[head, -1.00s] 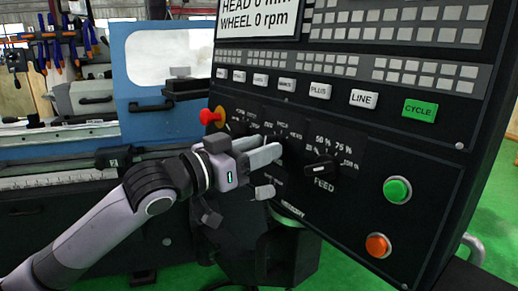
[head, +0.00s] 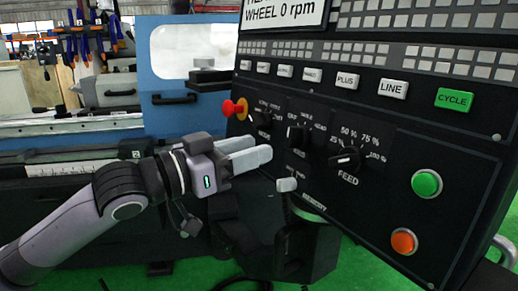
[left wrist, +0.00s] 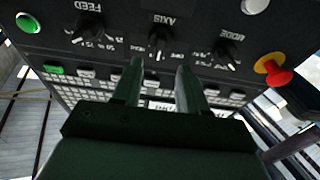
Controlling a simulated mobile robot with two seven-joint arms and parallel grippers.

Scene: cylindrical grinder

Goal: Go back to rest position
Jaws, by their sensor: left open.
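My left gripper (head: 264,157) is open and empty in front of the black control panel (head: 380,215), below and left of its middle knob. It stands apart from the knobs in the head view. In the left wrist view its two fingers (left wrist: 157,75) point at the panel, near the AXIS knob (left wrist: 157,45), with nothing between them. The panel bears the FEED knob (head: 345,158), the middle knob (head: 298,135) and a left knob (head: 259,119). My right gripper is not in view.
A red emergency button (head: 232,108) sticks out at the panel's left edge. A green button (head: 426,183) and an orange button (head: 404,241) sit at the lower right. The blue machine (head: 170,118) stands behind at the left. Green floor shows below.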

